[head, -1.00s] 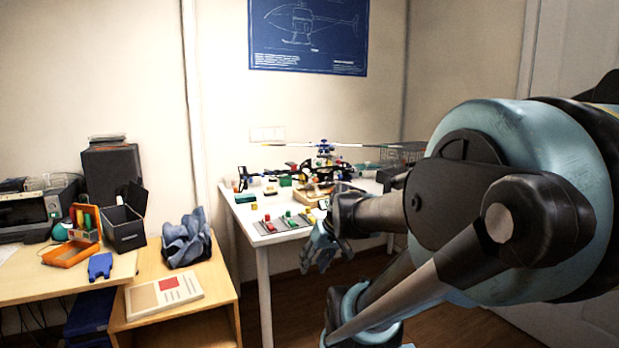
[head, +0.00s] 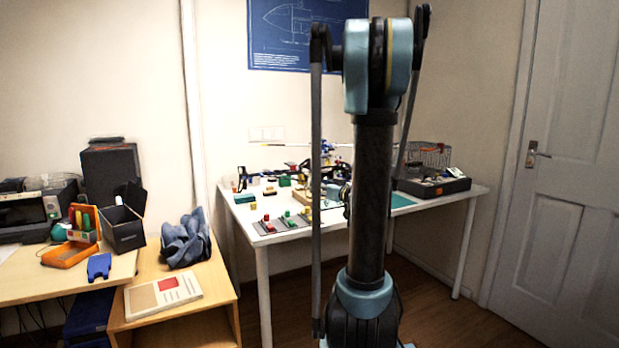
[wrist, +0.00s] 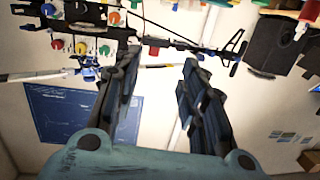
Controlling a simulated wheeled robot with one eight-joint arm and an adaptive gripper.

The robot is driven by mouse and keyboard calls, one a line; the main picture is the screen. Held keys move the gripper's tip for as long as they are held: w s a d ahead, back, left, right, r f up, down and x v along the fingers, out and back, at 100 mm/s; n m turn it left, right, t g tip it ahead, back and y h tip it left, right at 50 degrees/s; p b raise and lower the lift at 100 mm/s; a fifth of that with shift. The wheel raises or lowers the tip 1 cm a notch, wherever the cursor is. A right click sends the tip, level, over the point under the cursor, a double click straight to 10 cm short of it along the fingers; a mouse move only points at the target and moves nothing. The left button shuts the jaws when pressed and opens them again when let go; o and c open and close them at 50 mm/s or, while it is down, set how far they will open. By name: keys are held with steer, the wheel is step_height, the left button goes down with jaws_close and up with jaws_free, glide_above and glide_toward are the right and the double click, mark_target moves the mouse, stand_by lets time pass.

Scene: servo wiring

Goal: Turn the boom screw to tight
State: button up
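The model helicopter (wrist: 100,30) shows upside down in the wrist view at upper left, with several coloured knobs on its dark frame. Its thin dark tail boom (wrist: 195,47) runs right from the body. In the head view the helicopter (head: 268,172) stands on the white table, partly hidden by my arm.
The white table (head: 240,212) also holds blocks with coloured knobs (head: 287,222) at its front and a black tray (head: 435,187) with a wire cage at right. A wooden side table (head: 212,290) with a cloth stands left. A blueprint poster (wrist: 62,115) hangs behind.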

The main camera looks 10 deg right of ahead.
steer(key=w+d+t, duration=0.1)
steer(key=w+d, duration=0.1)
steer(key=d, duration=0.1)
steer(key=h, duration=0.1)
glide_toward(307, 172)
steer(key=shift+m+t, duration=0.3)
steer(key=x, duration=0.8)
steer(key=shift+f, duration=0.35)
